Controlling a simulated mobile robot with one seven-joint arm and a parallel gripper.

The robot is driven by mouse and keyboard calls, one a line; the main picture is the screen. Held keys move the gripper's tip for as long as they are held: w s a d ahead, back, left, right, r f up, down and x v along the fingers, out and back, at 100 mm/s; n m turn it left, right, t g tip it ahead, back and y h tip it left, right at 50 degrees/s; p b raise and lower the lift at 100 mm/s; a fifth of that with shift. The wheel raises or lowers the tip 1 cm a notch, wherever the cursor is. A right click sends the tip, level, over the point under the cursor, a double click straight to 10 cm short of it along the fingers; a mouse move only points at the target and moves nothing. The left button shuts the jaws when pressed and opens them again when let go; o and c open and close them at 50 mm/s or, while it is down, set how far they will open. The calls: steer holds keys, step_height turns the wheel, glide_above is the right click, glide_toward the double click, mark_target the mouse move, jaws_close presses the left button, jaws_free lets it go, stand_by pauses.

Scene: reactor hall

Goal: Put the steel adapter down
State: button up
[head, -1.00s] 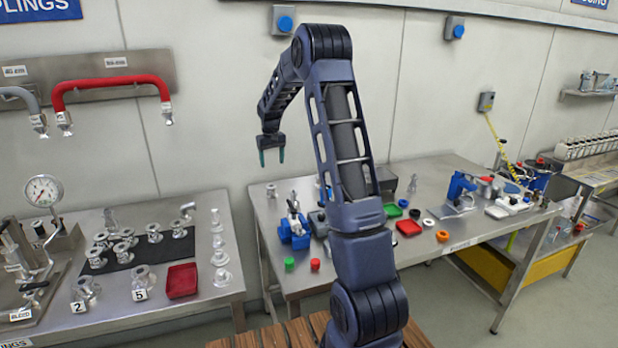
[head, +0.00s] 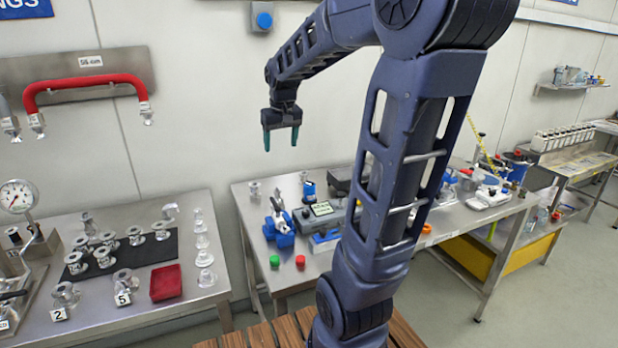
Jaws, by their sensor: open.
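My gripper (head: 281,137) is open and empty, with its two green-tipped fingers pointing down. It hangs in the air in front of the wall, above the back left part of the right-hand bench (head: 250,214). Small steel fittings stand on the left bench, several of them on a dark mat (head: 165,249). I cannot tell which steel piece is the adapter. My arm hides part of the right-hand bench.
A blue vise (head: 279,228), a green cap (head: 275,262) and a red cap (head: 300,262) stand on the right-hand bench. A red tray (head: 166,283) lies on the left bench. A red hose (head: 85,83) hangs on the wall. A gap separates the benches.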

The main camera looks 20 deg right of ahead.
steer(key=s+d+f+t, duration=0.1)
steer(key=s+f, duration=0.2)
steer(key=s, duration=1.6)
steer(key=shift+s+f+m+t, duration=0.15)
steer(key=shift+s+m+t, duration=0.15)
steer(key=shift+m+t, duration=0.1)
